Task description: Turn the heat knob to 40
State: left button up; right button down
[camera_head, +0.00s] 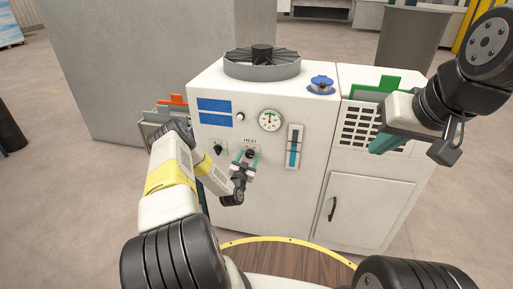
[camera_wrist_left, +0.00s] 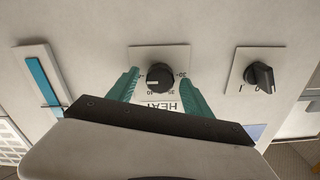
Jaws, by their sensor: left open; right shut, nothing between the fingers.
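The heat knob (camera_wrist_left: 160,76) is black and round, on a white plate lettered HEAT on the machine's front panel. The wrist view shows it upside down, with a pale mark toward the picture's left; the small scale numbers are hard to read. In the head view the knob (camera_head: 250,153) is partly covered by my left gripper (camera_head: 247,162). That gripper is open, its teal fingers on either side of the knob; I cannot tell whether they touch it. My right gripper (camera_head: 386,144) is shut and empty, up at the right before the vented panel.
A second black knob (camera_head: 217,149) is beside the heat plate; it also shows in the wrist view (camera_wrist_left: 261,75). A round gauge (camera_head: 270,120) and a blue level strip (camera_head: 293,147) sit to the right. A cabinet door (camera_head: 365,210) with a handle is lower right.

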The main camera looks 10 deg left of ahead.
pick_arm(q)
grip_shut()
jog(key=shift+n, duration=0.3)
jog(key=n, duration=1.1)
dwell(0.4)
dwell(0.3)
grip_release()
